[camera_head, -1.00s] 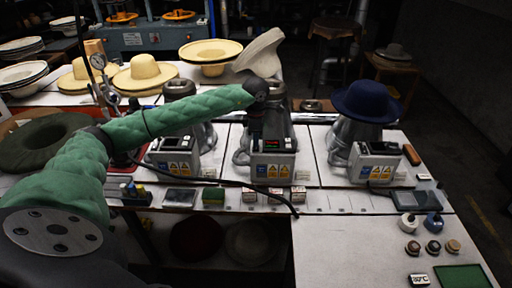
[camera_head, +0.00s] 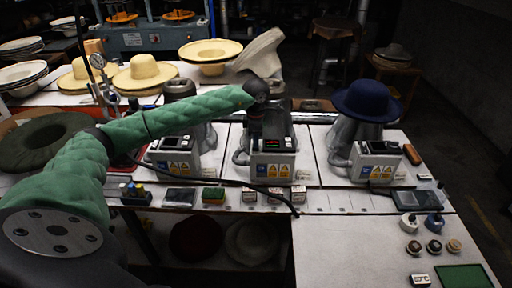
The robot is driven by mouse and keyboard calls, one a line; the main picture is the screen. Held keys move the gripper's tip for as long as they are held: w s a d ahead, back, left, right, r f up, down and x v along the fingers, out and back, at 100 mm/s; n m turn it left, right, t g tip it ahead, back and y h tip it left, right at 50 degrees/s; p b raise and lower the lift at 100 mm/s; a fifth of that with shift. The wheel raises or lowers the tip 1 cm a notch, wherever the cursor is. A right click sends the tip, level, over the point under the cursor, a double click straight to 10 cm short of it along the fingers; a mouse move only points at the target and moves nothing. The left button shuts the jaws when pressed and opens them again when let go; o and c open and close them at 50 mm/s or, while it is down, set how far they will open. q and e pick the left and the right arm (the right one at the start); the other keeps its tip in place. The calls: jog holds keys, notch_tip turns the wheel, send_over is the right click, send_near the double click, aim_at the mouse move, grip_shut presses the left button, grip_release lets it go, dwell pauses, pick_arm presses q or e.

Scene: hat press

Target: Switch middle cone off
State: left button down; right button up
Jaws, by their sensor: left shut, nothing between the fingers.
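The middle cone's control box (camera_head: 273,163) stands on the bench, with yellow and blue labels on its front and a small display on its sloped top that shows red. The middle cone behind it is mostly hidden by my arm. My left arm, in a green quilted sleeve, reaches in from the left. My left gripper (camera_head: 257,130) points down at the top of this box, at the left of the display. It is shut and empty; its fingertips are dark and hard to make out, so I cannot tell whether they touch the box. My right gripper is not in view.
The left control box (camera_head: 174,163) and the right control box (camera_head: 376,162) stand on either side. A navy hat (camera_head: 366,101) sits on the right cone. A black cable (camera_head: 240,184) runs along the bench front. Straw hats (camera_head: 145,73) lie at the back left.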

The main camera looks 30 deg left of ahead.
pick_arm(q)
jog(key=shift+f+b, duration=0.5)
jog(key=shift+f, duration=0.15)
dwell(0.3)
jog(key=shift+s+r, duration=0.1)
jog(key=shift+r+p, duration=0.7)
jog(key=shift+r, duration=2.75)
